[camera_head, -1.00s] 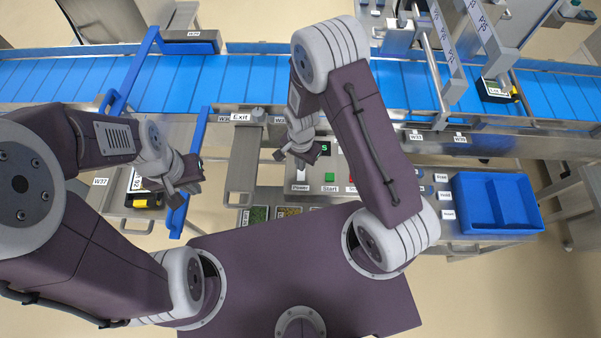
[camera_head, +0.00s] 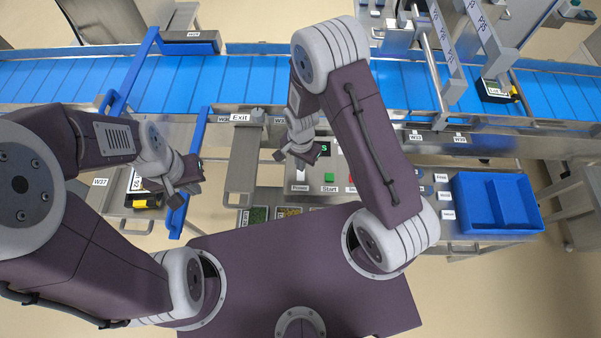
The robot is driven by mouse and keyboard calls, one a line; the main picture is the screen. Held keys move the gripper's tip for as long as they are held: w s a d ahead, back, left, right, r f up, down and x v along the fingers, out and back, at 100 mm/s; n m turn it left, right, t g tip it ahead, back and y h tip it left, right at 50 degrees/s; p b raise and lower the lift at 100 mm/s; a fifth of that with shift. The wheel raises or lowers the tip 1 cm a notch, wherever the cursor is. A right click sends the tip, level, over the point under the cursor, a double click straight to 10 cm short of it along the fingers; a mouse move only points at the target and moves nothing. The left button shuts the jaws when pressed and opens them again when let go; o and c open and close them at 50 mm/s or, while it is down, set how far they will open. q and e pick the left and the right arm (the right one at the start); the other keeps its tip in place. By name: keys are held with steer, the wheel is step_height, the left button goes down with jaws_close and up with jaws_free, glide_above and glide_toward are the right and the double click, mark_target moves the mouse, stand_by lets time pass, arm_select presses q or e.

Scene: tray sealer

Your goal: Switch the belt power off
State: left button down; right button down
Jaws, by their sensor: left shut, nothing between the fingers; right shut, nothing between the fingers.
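The control panel (camera_head: 315,182) stands just in front of the belt, partly behind my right arm. A red button is mostly hidden by my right arm. My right gripper (camera_head: 281,157) is shut and empty, over the upper left of the panel at the switch; I cannot tell whether it touches. My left gripper (camera_head: 174,199) is shut and empty, well left of the panel. The blue belt (camera_head: 250,80) runs across the back.
A blue divided tray (camera_head: 497,203) lies at the right. Blue guide rails (camera_head: 178,190) stand near my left gripper. An Exit-labelled metal chute (camera_head: 241,165) is left of the panel. Bins of small pieces (camera_head: 259,216) are below the panel. A metal frame (camera_head: 440,60) spans the belt.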

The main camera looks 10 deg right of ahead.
steer(key=shift+f+b, duration=0.7)
steer(key=shift+f, duration=0.2)
stand_by(0.9)
steer(key=shift+r, duration=0.1)
step_height(320, 180, up, 7)
steer(key=p, duration=0.6)
stand_by(0.4)
